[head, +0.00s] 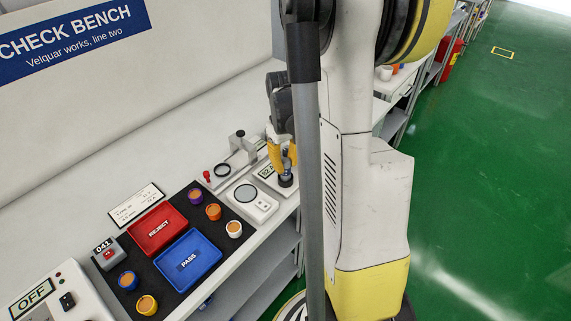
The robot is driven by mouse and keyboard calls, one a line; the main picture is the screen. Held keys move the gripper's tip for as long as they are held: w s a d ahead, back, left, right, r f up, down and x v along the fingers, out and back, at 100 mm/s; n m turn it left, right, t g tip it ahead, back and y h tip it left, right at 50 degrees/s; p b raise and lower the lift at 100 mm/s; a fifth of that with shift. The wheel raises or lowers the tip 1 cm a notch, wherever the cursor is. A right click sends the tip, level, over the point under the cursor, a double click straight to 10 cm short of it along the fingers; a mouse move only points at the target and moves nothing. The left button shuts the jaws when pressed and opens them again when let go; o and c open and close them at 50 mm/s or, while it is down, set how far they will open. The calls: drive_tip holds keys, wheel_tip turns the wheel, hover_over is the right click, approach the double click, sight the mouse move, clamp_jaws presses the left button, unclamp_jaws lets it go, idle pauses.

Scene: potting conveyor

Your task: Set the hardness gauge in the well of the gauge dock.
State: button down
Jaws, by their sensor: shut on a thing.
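My gripper (283,159) is at the right end of the bench, partly hidden behind my own arm. Its yellow fingers are shut on the hardness gauge (286,180), which shows as a small upright grey-blue body with a dark round foot. The gauge is over or at a pale block with a small display (265,174), which looks like the gauge dock. The well is not visible, and I cannot tell whether the foot touches the dock.
A red REJECT tray (157,230), a blue PASS tray (187,262) and several small pots lie on a black mat. The bench's front edge is close.

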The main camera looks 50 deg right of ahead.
drive_tip(key=c, duration=1.3)
unclamp_jaws()
drive_tip(key=shift+f, duration=0.1)
drive_tip(key=shift+o, duration=0.2)
wheel_tip(320, 180, up, 12)
drive_tip(key=r+p, duration=0.1)
drive_tip(key=p, duration=0.3)
drive_tip(key=s+a+r+t, duration=0.1)
drive_tip(key=a+r+t, duration=0.1)
drive_tip(key=a, duration=0.6)
drive_tip(key=s+a+r+n+t, duration=0.1)
drive_tip(key=s+a+r+t, duration=0.1)
drive_tip(key=a, duration=0.7)
drive_tip(key=s+a+r+t, duration=0.2)
drive_tip(key=a+t, duration=0.1)
drive_tip(key=a, duration=0.5)
drive_tip(key=shift+s+a+r+n+t, duration=0.25)
drive_tip(key=shift+r+n+t, duration=0.05)
